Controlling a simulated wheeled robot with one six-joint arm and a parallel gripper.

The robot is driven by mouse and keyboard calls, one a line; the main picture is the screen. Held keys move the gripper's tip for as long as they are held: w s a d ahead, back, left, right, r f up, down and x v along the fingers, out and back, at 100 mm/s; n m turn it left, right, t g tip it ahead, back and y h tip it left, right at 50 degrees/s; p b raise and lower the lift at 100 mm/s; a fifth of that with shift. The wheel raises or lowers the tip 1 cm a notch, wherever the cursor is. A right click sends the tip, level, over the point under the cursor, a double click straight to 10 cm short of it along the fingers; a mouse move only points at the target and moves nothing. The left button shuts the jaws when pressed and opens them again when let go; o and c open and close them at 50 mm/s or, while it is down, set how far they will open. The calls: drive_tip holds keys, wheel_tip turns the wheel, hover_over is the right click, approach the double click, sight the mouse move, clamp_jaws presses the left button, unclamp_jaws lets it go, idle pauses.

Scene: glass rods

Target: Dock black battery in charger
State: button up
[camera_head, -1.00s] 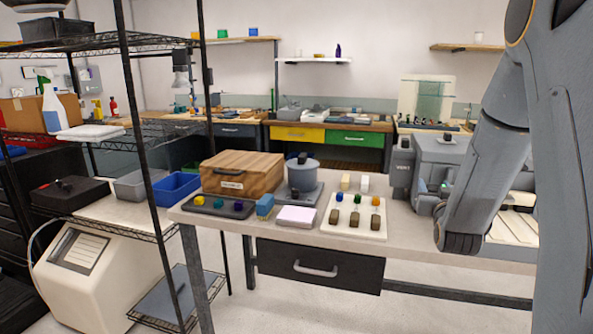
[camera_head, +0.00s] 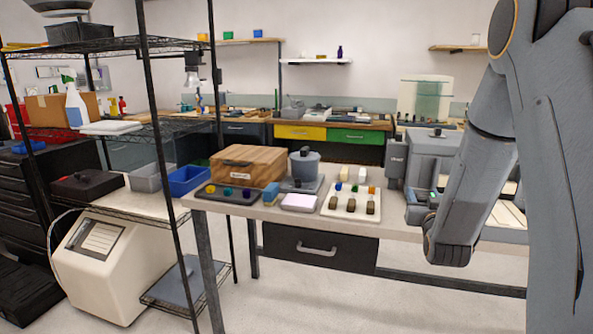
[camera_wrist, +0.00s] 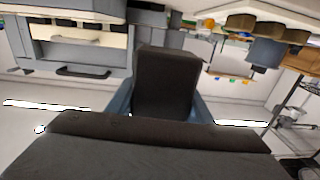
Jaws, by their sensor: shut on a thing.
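My gripper (camera_wrist: 163,108) is shut on a dark block, which I take to be the black battery (camera_wrist: 166,80), in the wrist view. The blue-grey fingers are on its left and right sides, and it is held clear of the table. In the head view my forearm and wrist show in front of the table's right part, but the fingertips and the battery are hidden. A grey machine (camera_head: 430,153) with a small green light stands at the table's right; I cannot tell whether it is the charger.
The table (camera_head: 395,225) bears a pale tray (camera_head: 338,213) of several small blocks, a wooden box (camera_head: 265,165), a grey pot (camera_head: 304,165) and a dark tray (camera_head: 215,198). A wire rack (camera_head: 185,125) stands at left. The floor before the table is clear.

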drive_tip(key=s+a+f+n+y, duration=0.1)
drive_tip(key=s+a+f+y, duration=0.1)
drive_tip(key=a+f, duration=0.45)
drive_tip(key=s+a+f+n+y, duration=0.2)
drive_tip(key=a+f, duration=0.1)
drive_tip(key=a, duration=0.7)
drive_tip(key=s+f, duration=0.3)
drive_tip(key=f, duration=0.4)
drive_tip(key=s+f, duration=0.4)
drive_tip(key=f, duration=0.4)
drive_tip(key=shift+s+a+f, duration=0.25)
